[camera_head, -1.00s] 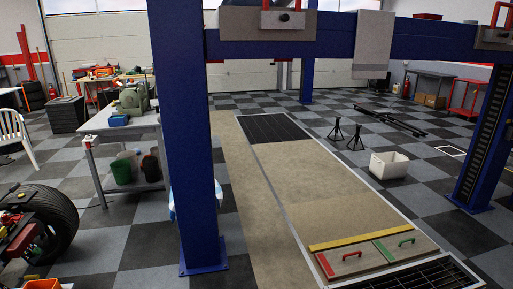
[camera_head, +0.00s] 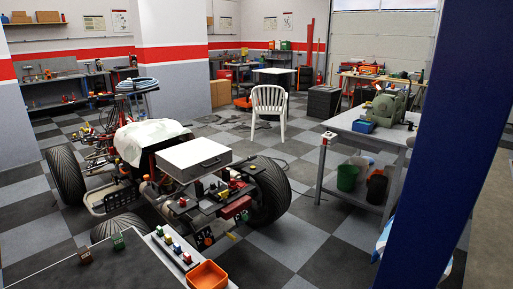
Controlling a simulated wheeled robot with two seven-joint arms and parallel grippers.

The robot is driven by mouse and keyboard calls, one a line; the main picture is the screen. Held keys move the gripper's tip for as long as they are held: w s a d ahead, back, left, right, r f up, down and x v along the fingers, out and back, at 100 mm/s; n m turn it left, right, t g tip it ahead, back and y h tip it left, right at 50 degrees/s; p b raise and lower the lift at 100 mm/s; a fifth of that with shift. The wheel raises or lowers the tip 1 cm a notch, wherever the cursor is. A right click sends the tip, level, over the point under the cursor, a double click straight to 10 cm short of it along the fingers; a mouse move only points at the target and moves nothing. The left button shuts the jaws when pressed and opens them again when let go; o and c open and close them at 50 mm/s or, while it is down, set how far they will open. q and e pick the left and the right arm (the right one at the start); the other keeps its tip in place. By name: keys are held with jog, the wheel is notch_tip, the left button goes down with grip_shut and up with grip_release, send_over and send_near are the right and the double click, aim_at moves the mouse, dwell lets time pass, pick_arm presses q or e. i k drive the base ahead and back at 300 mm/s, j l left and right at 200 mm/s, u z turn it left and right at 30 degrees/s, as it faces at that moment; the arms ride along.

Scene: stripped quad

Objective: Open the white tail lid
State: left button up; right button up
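The white tail lid (camera_head: 194,156) is a flat, box-shaped cover on the rear of a stripped quad (camera_head: 150,190), left of the middle of the head view. It lies level and looks shut, with a small dark latch or handle on its front face. The quad stands on thick black tyres, with a white seat cover (camera_head: 150,138) in front of the lid. Neither of my grippers is in view.
A grey bench (camera_head: 70,262) with small coloured blocks and an orange bin (camera_head: 208,275) stands at the near left. A workbench (camera_head: 365,132), a blue post (camera_head: 450,150) and a white chair (camera_head: 268,105) stand to the right and behind. Checkered floor (camera_head: 300,235) is free right of the quad.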

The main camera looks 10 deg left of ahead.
aim_at(188, 161)
jog(key=i+l+u, duration=0.3)
jog(key=u, duration=0.15)
jog(key=i+l+u, duration=0.45)
jog(key=l+u, duration=0.1)
jog(key=u, duration=0.65)
jog(key=i+l, duration=0.05)
